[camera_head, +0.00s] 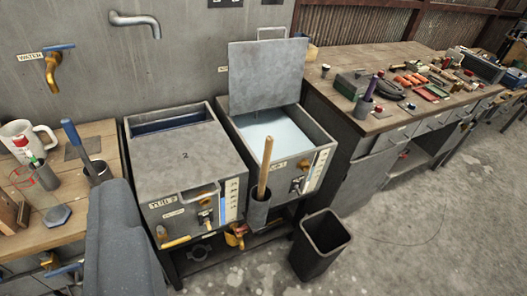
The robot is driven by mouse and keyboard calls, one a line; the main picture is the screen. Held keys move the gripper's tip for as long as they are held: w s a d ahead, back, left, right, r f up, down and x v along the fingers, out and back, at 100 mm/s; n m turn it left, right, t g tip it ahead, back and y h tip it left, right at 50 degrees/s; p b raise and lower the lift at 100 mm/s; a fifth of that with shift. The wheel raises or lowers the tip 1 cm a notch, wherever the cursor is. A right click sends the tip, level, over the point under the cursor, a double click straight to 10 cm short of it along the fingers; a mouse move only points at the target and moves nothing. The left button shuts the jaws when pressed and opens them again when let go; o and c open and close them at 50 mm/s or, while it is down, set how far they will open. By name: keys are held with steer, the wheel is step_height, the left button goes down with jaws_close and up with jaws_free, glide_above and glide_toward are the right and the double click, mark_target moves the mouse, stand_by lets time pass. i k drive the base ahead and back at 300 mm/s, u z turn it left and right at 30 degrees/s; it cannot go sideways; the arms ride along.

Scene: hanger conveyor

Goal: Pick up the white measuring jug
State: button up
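A white jug (40,131) with a handle on its right side stands upright on the wooden bench at the far left of the view. A red-capped item partly covers its front. A large dark grey rounded shape, possibly part of my arm, rises at the lower left, to the right of the bench. My gripper's fingers do not show, so I cannot see whether they are open or shut.
A black bin (322,245) stands on the floor; the floor at right is clear.

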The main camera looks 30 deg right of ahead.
mark_target(11, 130)
steer(key=u, duration=0.45)
steer(key=i, duration=2.1)
steer(key=z, duration=0.1)
